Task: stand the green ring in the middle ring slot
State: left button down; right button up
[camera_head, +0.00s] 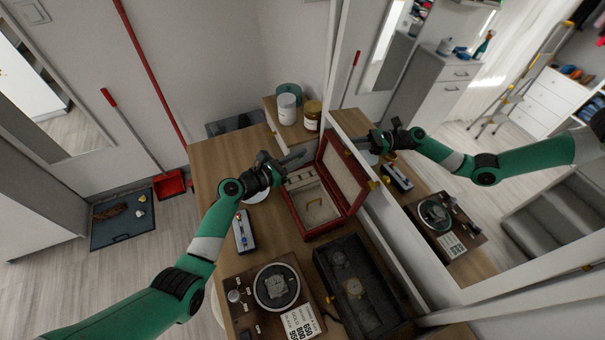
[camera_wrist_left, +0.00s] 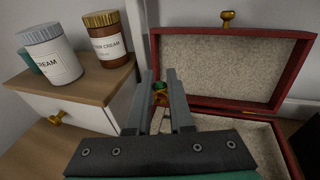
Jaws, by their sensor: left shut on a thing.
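My left gripper (camera_head: 293,160) is shut on the green ring, above the left back edge of the open red jewelry box (camera_head: 358,207). The green ring (camera_wrist_left: 160,87) shows between the fingertips in the left wrist view, with its green stone up and gold band below; the fingers partly hide it. In the head view it is too small to make out. The pale ring slots (camera_head: 300,177) lie along the back of the box, just below my gripper, which partly hides them. I cannot tell whether the ring touches a slot. My right gripper is not in view.
Cream jars (camera_head: 286,109) stand on a small drawer unit behind the box. The box's raised lid (camera_head: 344,168) and a mirror (camera_head: 470,240) border the right side.

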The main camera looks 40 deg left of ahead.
aim_at(300, 180)
pick_arm(q)
jog(key=shift+s+a, duration=0.1)
jog(key=shift+s, duration=0.2)
jog(key=shift+f, duration=0.2)
notch_tip(300, 180, down, 6)
jog(key=b, duration=0.4)
jog(key=shift+r+b, duration=0.25)
jog(key=shift+b, duration=0.05)
jog(key=shift+p, duration=0.5)
dwell(1.0)
jog(key=shift+f+b, duration=1.1)
jog(key=shift+f, duration=0.1)
jog(key=c, duration=0.7)
grip_release()
jog(key=shift+r, duration=0.1)
